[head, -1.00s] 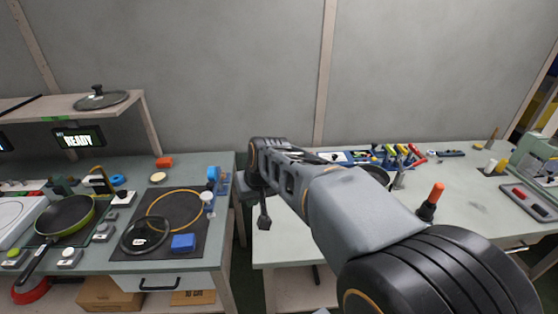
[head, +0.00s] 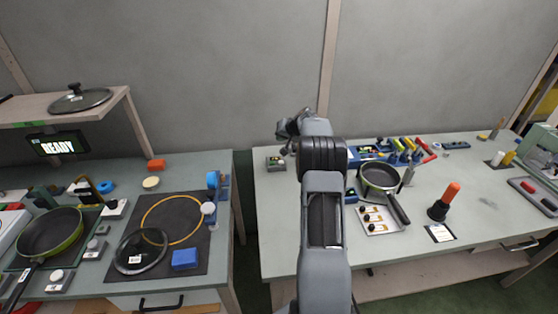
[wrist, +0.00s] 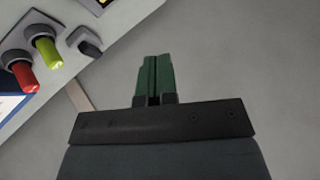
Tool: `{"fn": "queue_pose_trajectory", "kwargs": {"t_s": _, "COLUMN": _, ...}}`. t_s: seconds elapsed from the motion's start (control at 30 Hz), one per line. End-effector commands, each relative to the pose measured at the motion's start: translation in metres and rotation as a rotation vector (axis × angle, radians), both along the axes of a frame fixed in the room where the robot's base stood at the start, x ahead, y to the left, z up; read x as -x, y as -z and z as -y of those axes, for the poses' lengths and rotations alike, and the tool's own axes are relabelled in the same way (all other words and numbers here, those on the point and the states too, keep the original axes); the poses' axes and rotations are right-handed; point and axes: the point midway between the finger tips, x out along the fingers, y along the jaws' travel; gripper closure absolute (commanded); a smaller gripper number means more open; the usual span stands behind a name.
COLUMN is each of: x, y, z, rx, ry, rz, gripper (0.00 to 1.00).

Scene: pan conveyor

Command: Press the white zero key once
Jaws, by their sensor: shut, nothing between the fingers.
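Small boxes with round white buttons stand on the left table, one near its front edge (head: 57,277) and one behind it (head: 94,246). No zero mark is legible on either, so I cannot tell which, if any, is the white zero key. My gripper shows in the wrist view (wrist: 153,62) with its two green fingers together and nothing between them. In the head view my arm reaches up over the left part of the right table, well to the right of these buttons. The fingers are not clear there.
On the left table are a frying pan (head: 50,233), a glass lid (head: 141,252) and a blue block (head: 185,259). A READY display (head: 59,146) hangs under the shelf. The right table holds a pan (head: 380,178) and an orange-handled tool (head: 445,200). A gap separates the tables.

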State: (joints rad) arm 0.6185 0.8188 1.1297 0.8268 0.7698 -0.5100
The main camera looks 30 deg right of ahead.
Motion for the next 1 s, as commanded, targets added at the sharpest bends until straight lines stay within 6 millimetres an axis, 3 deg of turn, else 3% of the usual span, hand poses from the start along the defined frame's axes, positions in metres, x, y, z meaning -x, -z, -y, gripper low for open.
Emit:
{"fn": "queue_pose_trajectory", "kwargs": {"t_s": 0.2, "x": 0.001, "y": 0.005, "z": 0.013, "rx": -0.004, "ry": 0.018, "rz": 0.009, "gripper": 1.0}}
{"fn": "queue_pose_trajectory", "kwargs": {"t_s": 0.67, "x": 0.001, "y": 0.008, "z": 0.012, "rx": -0.004, "ry": 0.016, "rz": 0.008, "gripper": 1.0}}
{"fn": "queue_pose_trajectory", "kwargs": {"t_s": 1.0, "x": 0.0, "y": 0.033, "z": 0.01, "rx": -0.005, "ry": 0.015, "rz": 0.008, "gripper": 1.0}}
